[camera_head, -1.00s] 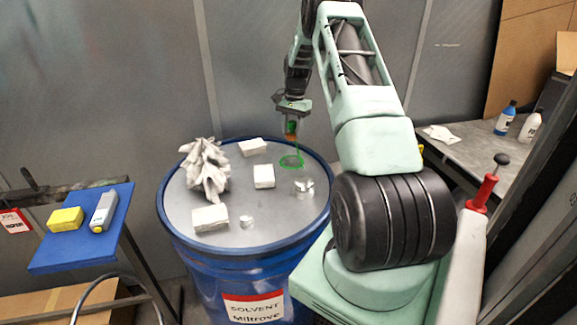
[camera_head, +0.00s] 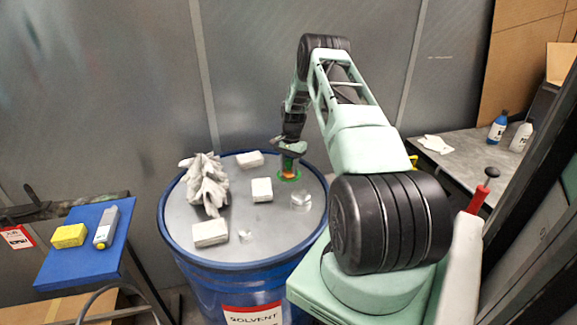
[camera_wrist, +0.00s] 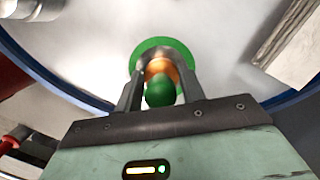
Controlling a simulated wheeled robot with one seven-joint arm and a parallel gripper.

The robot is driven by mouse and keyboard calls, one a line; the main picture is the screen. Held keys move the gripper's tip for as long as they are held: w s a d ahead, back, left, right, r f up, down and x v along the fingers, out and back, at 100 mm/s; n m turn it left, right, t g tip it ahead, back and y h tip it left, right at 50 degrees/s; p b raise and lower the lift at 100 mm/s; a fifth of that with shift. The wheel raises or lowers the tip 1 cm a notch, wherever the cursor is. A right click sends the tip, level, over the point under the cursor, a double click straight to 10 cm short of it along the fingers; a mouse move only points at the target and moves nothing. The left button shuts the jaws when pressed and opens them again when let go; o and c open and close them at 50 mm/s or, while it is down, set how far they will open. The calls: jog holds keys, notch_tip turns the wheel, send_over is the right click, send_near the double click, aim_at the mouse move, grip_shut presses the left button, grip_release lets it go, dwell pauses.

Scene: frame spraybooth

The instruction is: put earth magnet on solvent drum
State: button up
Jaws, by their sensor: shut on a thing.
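The earth magnet appears as an orange-copper piece (camera_head: 288,175) with a round green end, which shows in the wrist view (camera_wrist: 160,92). My gripper (camera_head: 289,168) is shut on it, with one finger on each side in the wrist view (camera_wrist: 160,72). A flat green ring or coil (camera_wrist: 147,50) surrounds the orange part, low at the drum top. The solvent drum (camera_head: 270,215) is blue with a grey top and a raised rim. The magnet is over the back right of that top, at or just above it; its underside is hidden, so I cannot tell contact.
On the drum top are a crumpled grey-white rag (camera_head: 205,185), white blocks (camera_head: 261,190), a clear-silvery piece (camera_head: 301,200) and a small one (camera_head: 246,236). A blue shelf (camera_head: 85,255) stands left. A bench (camera_head: 455,160) with bottles stands right.

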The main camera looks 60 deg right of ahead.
jog(key=shift+f, duration=0.1)
jog(key=shift+f, duration=0.15)
jog(key=o, duration=1.2)
